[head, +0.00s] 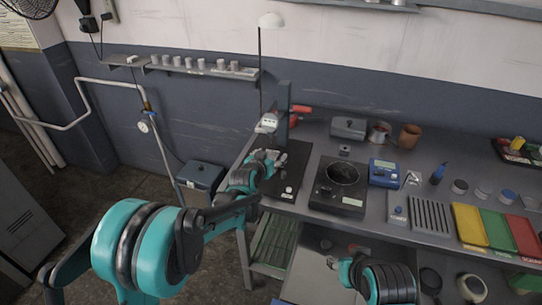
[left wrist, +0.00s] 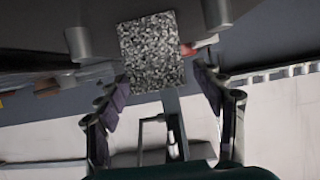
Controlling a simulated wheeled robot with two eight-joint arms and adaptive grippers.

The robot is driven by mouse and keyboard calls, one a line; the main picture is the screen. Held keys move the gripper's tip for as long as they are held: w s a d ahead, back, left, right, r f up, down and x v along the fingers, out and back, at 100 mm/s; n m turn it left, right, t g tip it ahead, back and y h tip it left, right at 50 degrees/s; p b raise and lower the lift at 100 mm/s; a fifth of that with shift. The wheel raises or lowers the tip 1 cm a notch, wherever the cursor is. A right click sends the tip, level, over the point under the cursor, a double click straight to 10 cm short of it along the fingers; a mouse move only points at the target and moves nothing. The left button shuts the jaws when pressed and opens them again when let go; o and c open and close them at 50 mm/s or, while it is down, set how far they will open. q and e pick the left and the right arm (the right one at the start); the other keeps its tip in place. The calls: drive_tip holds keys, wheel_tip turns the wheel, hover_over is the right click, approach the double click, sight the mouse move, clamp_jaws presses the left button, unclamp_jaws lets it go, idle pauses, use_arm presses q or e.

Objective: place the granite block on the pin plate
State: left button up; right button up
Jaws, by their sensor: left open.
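The granite block (left wrist: 152,52) is a black-and-white speckled square in the left wrist view. It shows ahead of and between the fingers of my left gripper (left wrist: 162,88), with gaps on both sides. In the head view my left gripper (head: 264,162) is open at the dark stand near the bench's left end. I cannot make out the block there, as the gripper and arm cover that spot. A dark flat plate (head: 296,165) with small light knobs lies under the stand; I cannot tell whether it is the pin plate. My right gripper (head: 343,268) is low, near the bench front, its jaws unclear.
Right of the dark plate stand a black device with a round bowl (head: 343,174) and a blue meter (head: 383,171). A ribbed grey plate (head: 431,215) and coloured trays (head: 470,225) lie farther right. The upright stand (head: 283,118) rises close behind my left gripper.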

use_arm(q)
drive_tip(key=v, duration=1.1)
drive_tip(key=shift+s+r, duration=0.2)
drive_tip(key=shift+s, duration=0.15)
drive_tip(key=shift+a, duration=0.2)
drive_tip(key=s+a+f+n+g+y, duration=0.1)
drive_tip(key=s+a, duration=0.3)
drive_tip(key=s, duration=0.5)
drive_tip(key=s+a+f+n+g+y, duration=0.1)
drive_tip(key=s+a, duration=0.4)
drive_tip(key=s, duration=0.5)
drive_tip(key=s+a+f+n+g+y, duration=0.1)
drive_tip(key=s+a+f+g+y, duration=0.1)
drive_tip(key=s, duration=0.8)
drive_tip(key=a+f+g, duration=0.1)
drive_tip(key=a+g, duration=0.1)
drive_tip(key=a, duration=0.1)
drive_tip(key=shift+n, duration=0.3)
drive_tip(key=shift+s+a, duration=0.1)
